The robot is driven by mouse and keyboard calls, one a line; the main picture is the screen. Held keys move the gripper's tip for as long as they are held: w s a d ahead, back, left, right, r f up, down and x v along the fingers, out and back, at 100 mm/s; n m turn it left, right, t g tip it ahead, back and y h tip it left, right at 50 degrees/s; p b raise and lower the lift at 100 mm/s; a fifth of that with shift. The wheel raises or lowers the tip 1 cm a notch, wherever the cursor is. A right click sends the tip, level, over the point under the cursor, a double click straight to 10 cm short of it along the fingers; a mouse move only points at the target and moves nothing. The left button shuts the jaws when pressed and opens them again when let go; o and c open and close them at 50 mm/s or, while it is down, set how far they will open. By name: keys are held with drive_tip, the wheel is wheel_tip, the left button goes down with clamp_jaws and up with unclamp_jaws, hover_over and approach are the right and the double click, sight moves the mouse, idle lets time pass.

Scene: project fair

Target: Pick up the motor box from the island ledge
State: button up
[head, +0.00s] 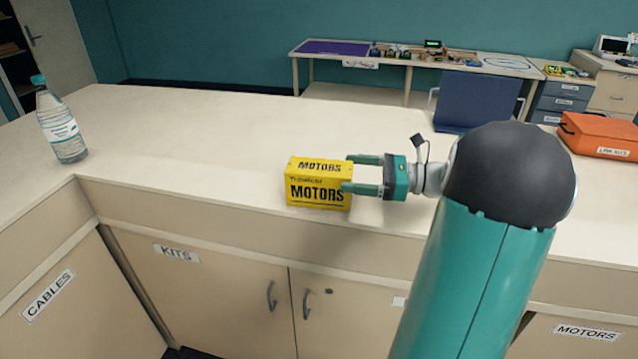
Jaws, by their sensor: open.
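The yellow motor box (318,190), printed "MOTORS" in black on its top and front, sits upright on the pale island ledge (230,150) close to its front edge. My gripper (358,174) comes in from the right, its teal fingers pointing left. The fingers are open. One fingertip is at the box's upper right back corner and the other overlaps its right front edge in the picture. I cannot tell whether they touch the box. My arm hides part of the ledge to the right.
A water bottle (61,125) stands at the ledge's left. An orange case (600,134) lies at the right. Cabinets labelled KITS (176,253) and CABLES (48,295) are below. A workbench (400,62) and blue chair (477,100) stand behind. The ledge between bottle and box is clear.

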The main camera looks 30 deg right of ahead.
sight(331, 167)
drive_tip(key=x, duration=0.5)
drive_tip(key=shift+w+a, duration=0.1)
drive_tip(key=shift+a, duration=0.2)
drive_tip(key=c, duration=1.5)
